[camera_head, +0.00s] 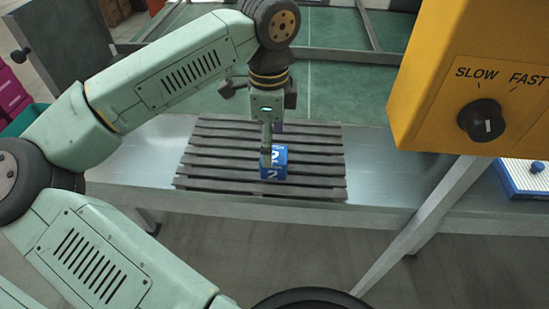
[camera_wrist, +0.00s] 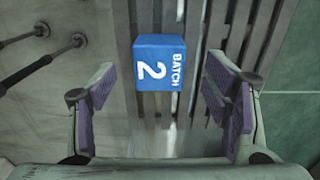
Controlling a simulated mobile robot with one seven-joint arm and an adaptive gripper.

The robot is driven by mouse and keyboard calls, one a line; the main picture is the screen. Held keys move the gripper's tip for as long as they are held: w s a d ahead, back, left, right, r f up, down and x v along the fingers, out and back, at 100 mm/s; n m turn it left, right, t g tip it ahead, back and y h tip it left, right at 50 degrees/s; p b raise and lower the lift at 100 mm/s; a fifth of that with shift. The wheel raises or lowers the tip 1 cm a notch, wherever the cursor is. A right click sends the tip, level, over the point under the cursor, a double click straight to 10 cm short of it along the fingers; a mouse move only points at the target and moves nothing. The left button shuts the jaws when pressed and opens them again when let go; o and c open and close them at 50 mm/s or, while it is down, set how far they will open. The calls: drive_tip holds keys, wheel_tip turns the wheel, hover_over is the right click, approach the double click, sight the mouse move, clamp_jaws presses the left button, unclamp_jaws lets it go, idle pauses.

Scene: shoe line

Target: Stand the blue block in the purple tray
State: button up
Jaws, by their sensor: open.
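The blue block (camera_head: 273,168), marked with a white 2, stands on a dark slatted rack (camera_head: 215,165) on the metal bench. In the wrist view the blue block (camera_wrist: 160,62) shows "BATCH 2" and lies ahead of the space between the fingers. My gripper (camera_head: 268,148) is over the block, pointing down. In the wrist view my gripper (camera_wrist: 162,90) is open, with purple pads on both sides and nothing held. Whether the fingers reach down beside the block is hard to tell. I cannot make out a purple tray for certain.
A yellow control box (camera_head: 440,100) with a SLOW/FAST knob hangs at the upper right. A blue and white tray (camera_head: 520,180) sits at the right edge. Magenta boxes (camera_head: 10,95) stack at the left edge. The bench (camera_head: 380,170) is bare right of the rack.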

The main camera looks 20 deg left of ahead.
sight(274, 154)
drive_tip(key=f, duration=0.2)
drive_tip(key=d+f+p, duration=0.1)
drive_tip(key=f, duration=0.1)
drive_tip(key=shift+p, duration=0.3)
drive_tip(key=shift+a+f, duration=0.1)
drive_tip(key=shift+f, duration=0.6)
drive_tip(key=shift+c, duration=0.5)
drive_tip(key=shift+r, duration=0.1)
drive_tip(key=c, duration=1.3)
